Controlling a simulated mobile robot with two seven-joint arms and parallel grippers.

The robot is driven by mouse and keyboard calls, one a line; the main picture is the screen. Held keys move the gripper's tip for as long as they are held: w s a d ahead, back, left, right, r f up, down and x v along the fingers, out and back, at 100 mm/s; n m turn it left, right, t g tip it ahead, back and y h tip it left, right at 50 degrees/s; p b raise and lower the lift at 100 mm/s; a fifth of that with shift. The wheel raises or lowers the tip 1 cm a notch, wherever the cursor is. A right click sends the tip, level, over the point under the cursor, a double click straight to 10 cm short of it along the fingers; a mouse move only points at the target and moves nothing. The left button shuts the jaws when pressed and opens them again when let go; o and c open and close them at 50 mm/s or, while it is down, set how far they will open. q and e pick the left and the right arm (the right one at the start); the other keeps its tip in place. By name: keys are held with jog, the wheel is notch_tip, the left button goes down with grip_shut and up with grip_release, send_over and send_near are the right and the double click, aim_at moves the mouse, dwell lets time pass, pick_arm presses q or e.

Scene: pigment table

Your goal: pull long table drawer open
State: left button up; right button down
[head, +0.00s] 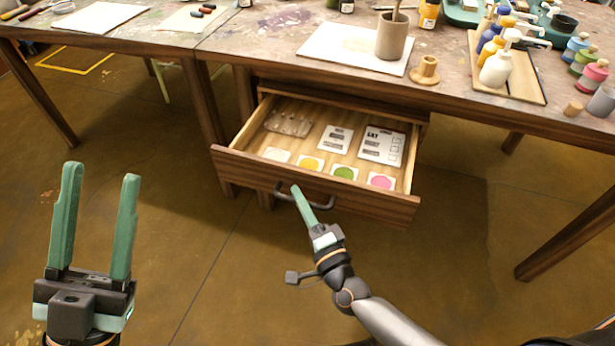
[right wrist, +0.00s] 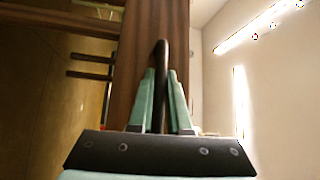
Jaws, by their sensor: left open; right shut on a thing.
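The long table drawer (head: 345,193) is pulled out from under the wooden table (head: 275,62), and its inside shows. In it lie colour swatch cards, printed cards and a clear tray. My right gripper (head: 297,190) is shut on the drawer's dark curved handle (head: 322,202) at the handle's left part. In the right wrist view the handle (right wrist: 161,65) stands between the two green fingers, in front of the wooden drawer front (right wrist: 135,55). My left gripper (head: 102,185) is open and empty over the floor, left of the drawer and apart from it.
On the tabletop stand a clay cup (head: 391,38) on a white sheet, a small wooden stand (head: 426,72), a white pump bottle (head: 496,68) on a board and several paint jars. A table leg (head: 560,238) stands at the right. The floor before the drawer is clear.

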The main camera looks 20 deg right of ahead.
jog(key=shift+s+a, duration=0.35)
jog(key=shift+s, duration=0.25)
jog(key=shift+s+a, duration=0.35)
jog(key=shift+s, duration=0.2)
jog(key=c, duration=1.2)
grip_release()
jog(key=shift+o, duration=0.2)
jog(key=shift+s, duration=0.1)
